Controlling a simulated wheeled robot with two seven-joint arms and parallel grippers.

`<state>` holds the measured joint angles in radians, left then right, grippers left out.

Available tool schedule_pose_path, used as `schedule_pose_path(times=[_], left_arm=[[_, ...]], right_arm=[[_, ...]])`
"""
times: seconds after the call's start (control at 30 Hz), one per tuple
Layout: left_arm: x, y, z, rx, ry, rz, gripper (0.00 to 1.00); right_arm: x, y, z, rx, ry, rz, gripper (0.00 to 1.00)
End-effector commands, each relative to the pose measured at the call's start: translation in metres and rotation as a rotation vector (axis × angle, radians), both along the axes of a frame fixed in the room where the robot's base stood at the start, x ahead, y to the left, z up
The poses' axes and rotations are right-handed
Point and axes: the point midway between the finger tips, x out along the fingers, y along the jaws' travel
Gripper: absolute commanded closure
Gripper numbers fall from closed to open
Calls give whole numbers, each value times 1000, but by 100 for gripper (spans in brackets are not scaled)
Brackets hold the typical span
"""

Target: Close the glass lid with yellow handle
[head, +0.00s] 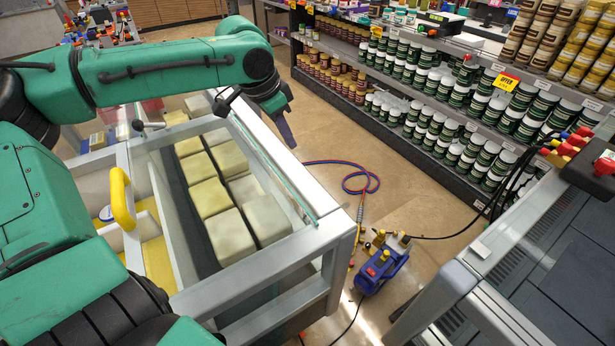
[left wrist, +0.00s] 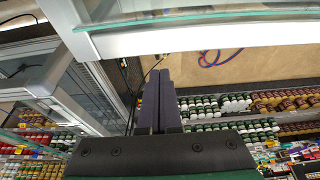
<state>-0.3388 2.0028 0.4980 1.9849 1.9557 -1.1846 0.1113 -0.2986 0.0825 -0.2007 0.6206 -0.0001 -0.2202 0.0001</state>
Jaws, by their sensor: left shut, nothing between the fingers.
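A white chest freezer (head: 335,245) stands in front of me in the head view, with pale boxes (head: 208,197) showing inside. The yellow handle (head: 122,199) is at the freezer's left side. A greenish glass edge (head: 272,166) runs along the right side; I cannot tell how far the lid is open. My left gripper (head: 289,138) is shut and empty, just past the freezer's right edge and apart from the handle. In the left wrist view its closed fingers (left wrist: 159,88) are below the white rim (left wrist: 215,42) and glass edge (left wrist: 200,18). My right gripper is out of view.
Shelves of cans (head: 430,110) stand across the aisle. A blue vacuum pump (head: 383,268) with a red and blue hose (head: 362,178) is on the floor. A grey unit (head: 560,250) stands at right.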

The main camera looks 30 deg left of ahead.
Motion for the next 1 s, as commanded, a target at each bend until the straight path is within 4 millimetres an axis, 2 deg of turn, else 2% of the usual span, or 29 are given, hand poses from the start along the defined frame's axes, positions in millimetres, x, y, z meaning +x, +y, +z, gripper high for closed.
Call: schedule_pose_path(times=[0.03, 0.07, 0.27, 0.67, 0.7, 0.8, 1.0], left_arm=[[0, 0, -10, 0, -1, 0, 100], [0, 0, -11, 0, -1, 0, 100], [4, -2, -24, 1, 5, 0, 100], [28, -15, -106, 3, 7, -1, 100], [21, -10, -98, -2, 0, 3, 100], [5, -3, -97, -4, 0, 2, 100], [-7, 4, -101, -2, 0, 1, 100]], right_arm=[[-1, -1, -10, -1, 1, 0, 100], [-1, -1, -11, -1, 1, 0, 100], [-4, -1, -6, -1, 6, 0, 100], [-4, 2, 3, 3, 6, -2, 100], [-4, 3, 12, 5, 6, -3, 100], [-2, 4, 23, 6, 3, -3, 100], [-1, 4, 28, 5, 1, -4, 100]])
